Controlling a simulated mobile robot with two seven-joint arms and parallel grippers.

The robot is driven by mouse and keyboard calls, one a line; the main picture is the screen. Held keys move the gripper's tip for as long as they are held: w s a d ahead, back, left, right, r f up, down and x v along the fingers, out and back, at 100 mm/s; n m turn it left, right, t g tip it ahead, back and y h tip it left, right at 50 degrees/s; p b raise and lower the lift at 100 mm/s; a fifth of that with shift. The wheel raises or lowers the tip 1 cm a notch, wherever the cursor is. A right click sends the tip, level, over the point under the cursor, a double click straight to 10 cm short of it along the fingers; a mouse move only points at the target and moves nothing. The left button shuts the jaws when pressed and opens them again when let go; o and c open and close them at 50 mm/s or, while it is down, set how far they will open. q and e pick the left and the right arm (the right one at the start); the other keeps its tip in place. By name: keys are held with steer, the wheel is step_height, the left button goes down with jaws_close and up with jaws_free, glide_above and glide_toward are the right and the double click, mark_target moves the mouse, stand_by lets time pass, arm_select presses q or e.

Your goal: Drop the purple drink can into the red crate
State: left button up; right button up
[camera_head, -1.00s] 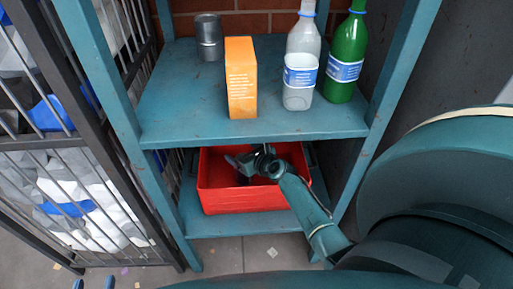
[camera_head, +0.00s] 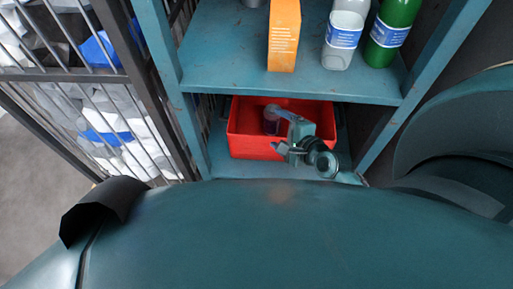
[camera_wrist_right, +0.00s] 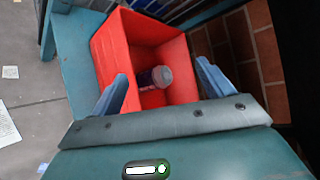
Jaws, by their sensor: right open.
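The purple drink can (camera_head: 271,121) is inside the red crate (camera_head: 262,151), which sits on the lower shelf. In the right wrist view the can (camera_wrist_right: 152,78) rests in the crate (camera_wrist_right: 115,48), with its pale end showing, between and beyond my fingers. My right gripper (camera_head: 278,129) is at the crate's front right part in the head view. In the wrist view its two fingers (camera_wrist_right: 162,72) are spread wide and hold nothing. A finger partly overlaps the can in the head view. My left gripper is not in view.
The upper shelf (camera_head: 220,72) above the crate holds an orange box (camera_head: 284,35), a white bottle (camera_head: 344,38) and a green bottle (camera_head: 392,35). A barred cage (camera_head: 95,75) with pale and blue items stands at left. A brick wall (camera_wrist_right: 262,50) is behind.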

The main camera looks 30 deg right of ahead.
steer(key=s+a+r+n+y, duration=0.1)
steer(key=s+a+r+n, duration=0.4)
steer(key=n, duration=0.7)
steer(key=s+a+r+n+y, duration=0.2)
steer(key=s+a+r+n, duration=0.3)
steer(key=n, duration=0.8)
steer(key=a+r, duration=0.1)
steer(key=a, duration=0.2)
steer(key=shift+s+a+t, duration=0.3)
steer(key=shift+a, duration=0.05)
